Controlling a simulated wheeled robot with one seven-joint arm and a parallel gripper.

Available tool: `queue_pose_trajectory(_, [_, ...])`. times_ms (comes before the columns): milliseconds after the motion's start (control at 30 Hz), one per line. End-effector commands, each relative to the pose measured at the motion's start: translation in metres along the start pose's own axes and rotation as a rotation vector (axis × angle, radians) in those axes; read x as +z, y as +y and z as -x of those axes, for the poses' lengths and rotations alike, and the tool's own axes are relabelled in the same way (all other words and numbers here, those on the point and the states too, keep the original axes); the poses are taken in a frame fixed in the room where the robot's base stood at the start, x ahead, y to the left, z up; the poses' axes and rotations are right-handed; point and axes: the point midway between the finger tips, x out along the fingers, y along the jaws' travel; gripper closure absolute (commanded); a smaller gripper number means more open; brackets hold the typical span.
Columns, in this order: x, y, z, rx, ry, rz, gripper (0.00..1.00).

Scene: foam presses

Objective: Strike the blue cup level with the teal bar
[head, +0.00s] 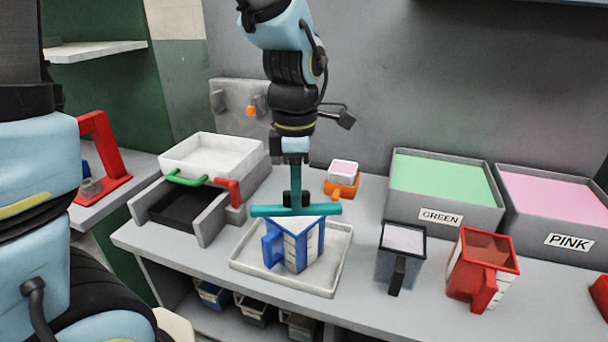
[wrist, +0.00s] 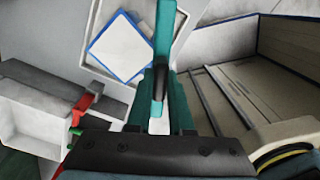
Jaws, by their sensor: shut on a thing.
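The blue cup (head: 272,246) stands upright in a pale shallow tray (head: 244,268). White filling shows across its square top, and in the wrist view the blue rim (wrist: 97,43) frames that filling. My gripper (head: 295,192) is shut on the teal bar's upright handle. The teal bar (head: 268,211) lies crosswise below my gripper, at the far side of the cup's top in the head view. In the wrist view the bar (wrist: 166,30) is beside the cup's right corner, leaving most of the top uncovered. I cannot tell whether it touches the rim.
Right of the tray stand a grey cup (head: 386,266) and a red cup (head: 460,270). Behind them are the GREEN bin (head: 400,208) and PINK bin (head: 520,225). A small orange-based cup (head: 341,190) stands behind the bar. A grey press (head: 205,225) with a white tray is at left.

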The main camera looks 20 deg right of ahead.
Motion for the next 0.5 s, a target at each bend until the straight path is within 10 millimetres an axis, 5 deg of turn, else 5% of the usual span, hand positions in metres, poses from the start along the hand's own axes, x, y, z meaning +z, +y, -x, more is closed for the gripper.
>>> queue_pose_trajectory(500, [-0.001, -0.003, -0.025, -0.001, 0.0, 0.006, 1.0])
